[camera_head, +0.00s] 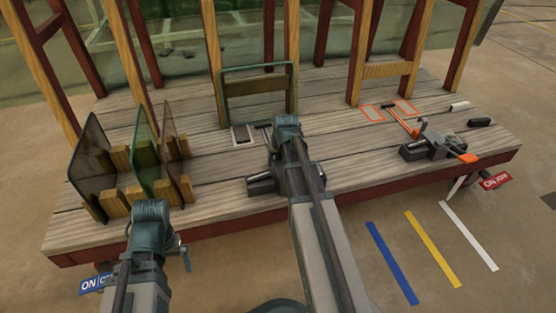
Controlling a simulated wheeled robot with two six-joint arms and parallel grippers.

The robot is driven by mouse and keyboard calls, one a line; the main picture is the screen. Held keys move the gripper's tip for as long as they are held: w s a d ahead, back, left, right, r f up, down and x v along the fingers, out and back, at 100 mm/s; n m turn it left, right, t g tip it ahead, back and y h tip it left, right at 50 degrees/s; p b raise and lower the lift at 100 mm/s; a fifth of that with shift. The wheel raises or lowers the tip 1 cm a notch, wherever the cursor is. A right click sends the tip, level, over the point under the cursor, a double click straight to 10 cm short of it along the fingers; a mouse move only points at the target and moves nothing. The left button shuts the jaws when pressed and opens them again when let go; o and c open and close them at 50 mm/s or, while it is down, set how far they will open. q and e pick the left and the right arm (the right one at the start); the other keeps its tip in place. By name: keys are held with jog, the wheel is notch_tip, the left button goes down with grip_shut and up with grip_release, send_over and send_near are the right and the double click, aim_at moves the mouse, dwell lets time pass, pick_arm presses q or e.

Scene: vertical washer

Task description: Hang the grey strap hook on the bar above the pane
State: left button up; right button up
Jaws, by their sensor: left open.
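A grey-white rectangular strap loop (242,134) lies flat on the deck in front of the standing pane; it looks like the grey strap hook, and its right side is partly hidden. The pane (285,81) has a green frame and leans upright between wooden posts. A brown wooden bar (256,86) crosses at the pane's height. My left gripper (182,248) is open and empty at the deck's front edge, well to the lower left of the loop. My right arm reaches over the deck just right of the loop; its gripper (287,123) is mostly hidden by the wrist.
A dark clamp-like tool (262,185) lies beside my right arm. An orange-handled tool (402,122), orange loops (373,113) and another clamp-like tool (428,146) lie at right. Posts rise behind.

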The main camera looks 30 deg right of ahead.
grip_shut()
jog(key=shift+r, duration=0.15)
notch_tip(320, 180, up, 10)
jog(key=p, duration=1)
dwell(0.3)
notch_tip(320, 180, up, 44)
jog(key=p, duration=4.4)
